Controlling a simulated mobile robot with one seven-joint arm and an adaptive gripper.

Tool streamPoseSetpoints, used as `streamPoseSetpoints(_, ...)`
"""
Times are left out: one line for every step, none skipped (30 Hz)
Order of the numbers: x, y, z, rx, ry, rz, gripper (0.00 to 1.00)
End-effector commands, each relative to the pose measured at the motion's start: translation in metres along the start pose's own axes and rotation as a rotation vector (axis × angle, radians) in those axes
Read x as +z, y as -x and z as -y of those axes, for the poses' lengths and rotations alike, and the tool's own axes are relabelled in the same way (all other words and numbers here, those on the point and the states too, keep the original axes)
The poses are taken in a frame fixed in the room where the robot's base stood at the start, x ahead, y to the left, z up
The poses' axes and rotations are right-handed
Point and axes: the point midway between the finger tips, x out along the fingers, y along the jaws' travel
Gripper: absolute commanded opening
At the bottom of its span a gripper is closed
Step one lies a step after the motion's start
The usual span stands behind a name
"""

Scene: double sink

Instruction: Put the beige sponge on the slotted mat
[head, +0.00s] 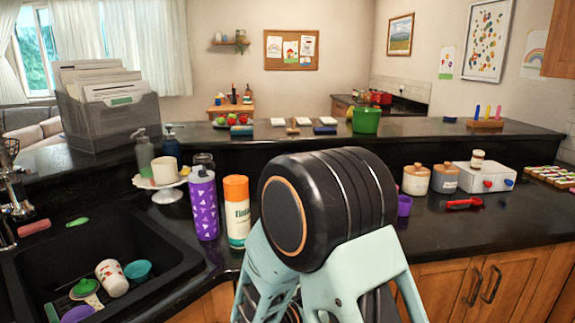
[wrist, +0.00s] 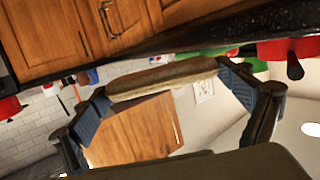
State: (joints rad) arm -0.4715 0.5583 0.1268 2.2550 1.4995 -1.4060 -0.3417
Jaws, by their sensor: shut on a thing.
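My gripper (wrist: 167,90) shows in the wrist view, with a blue-grey pad on each side. It is shut on the beige sponge (wrist: 165,77), a long, rounded, olive-beige block spanning the gap between the pads. The sponge appears in the air, with wooden cabinet fronts behind it. In the head view my arm fills the lower middle and hides the gripper and the sponge.
The black sink (head: 150,235) at left holds a patterned cup (head: 112,278) and a teal bowl (head: 138,271). A purple bottle (head: 203,205) and an orange-capped bottle (head: 237,212) stand left of my arm. Dark counter (head: 470,235) at right has open room.

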Motion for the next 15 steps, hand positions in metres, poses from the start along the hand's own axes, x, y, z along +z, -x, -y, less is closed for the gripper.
streamPoseSetpoints(-0.012,-0.003,0.003,-0.014,0.001,0.0,0.8)
streamPoseSetpoints(-0.017,-0.005,0.005,-0.027,0.004,0.0,0.8)
streamPoseSetpoints(-0.022,-0.007,0.009,-0.044,0.008,-0.001,0.8)
streamPoseSetpoints(-0.028,-0.01,0.012,-0.059,0.011,0.0,0.8)
streamPoseSetpoints(-0.034,-0.012,0.015,-0.075,0.014,0.0,0.8)
streamPoseSetpoints(-0.043,-0.015,0.019,-0.097,0.018,-0.001,0.8)
streamPoseSetpoints(-0.049,-0.018,0.023,-0.116,0.021,0.0,0.8)
streamPoseSetpoints(-0.057,-0.02,0.027,-0.136,0.025,-0.001,0.8)
streamPoseSetpoints(-0.066,-0.023,0.032,-0.164,0.032,0.0,0.8)
streamPoseSetpoints(-0.075,-0.025,0.035,-0.187,0.037,-0.001,0.8)
streamPoseSetpoints(-0.084,-0.028,0.04,-0.213,0.041,-0.001,0.8)
streamPoseSetpoints(-0.096,-0.03,0.045,-0.246,0.049,-0.001,0.8)
streamPoseSetpoints(-0.106,-0.032,0.049,-0.274,0.055,-0.002,0.8)
streamPoseSetpoints(-0.115,-0.034,0.053,-0.303,0.06,-0.001,0.8)
streamPoseSetpoints(-0.127,-0.035,0.058,-0.339,0.068,-0.001,0.8)
